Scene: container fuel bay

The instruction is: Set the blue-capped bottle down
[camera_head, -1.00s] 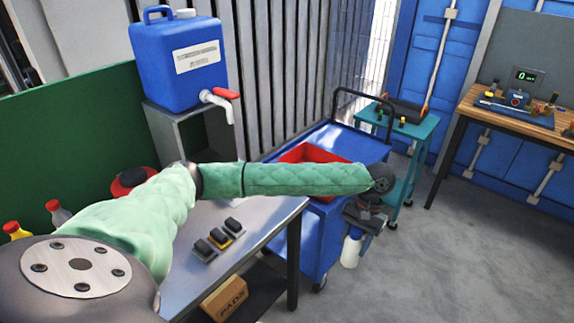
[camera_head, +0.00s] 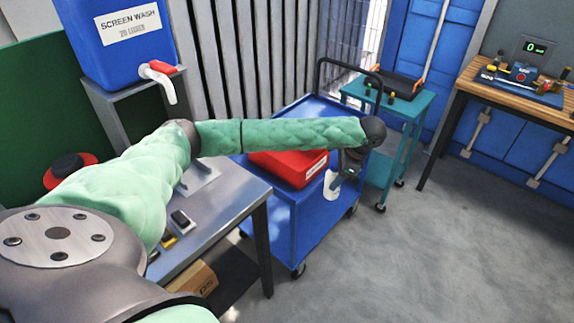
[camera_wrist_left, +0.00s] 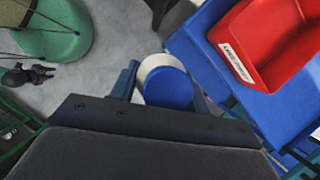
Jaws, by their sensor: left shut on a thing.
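My left gripper (camera_head: 342,180) is shut on the blue-capped bottle, at the end of the green-sleeved arm. In the head view the white bottle (camera_head: 331,184) shows partly below the wrist, in front of the right part of the blue trolley (camera_head: 312,215). In the left wrist view the blue cap (camera_wrist_left: 168,88) and a white rim sit between the two fingers (camera_wrist_left: 165,85). Grey floor shows around the bottle there, and the trolley edge (camera_wrist_left: 205,62) is to its right. My right gripper is not in view.
A red bin (camera_head: 290,168) stands on the trolley; it also shows in the wrist view (camera_wrist_left: 268,75). A steel bench (camera_head: 225,205) is at left, with a blue screen wash container (camera_head: 115,50) above it. A teal cart (camera_head: 405,105) stands behind. Floor at right is clear.

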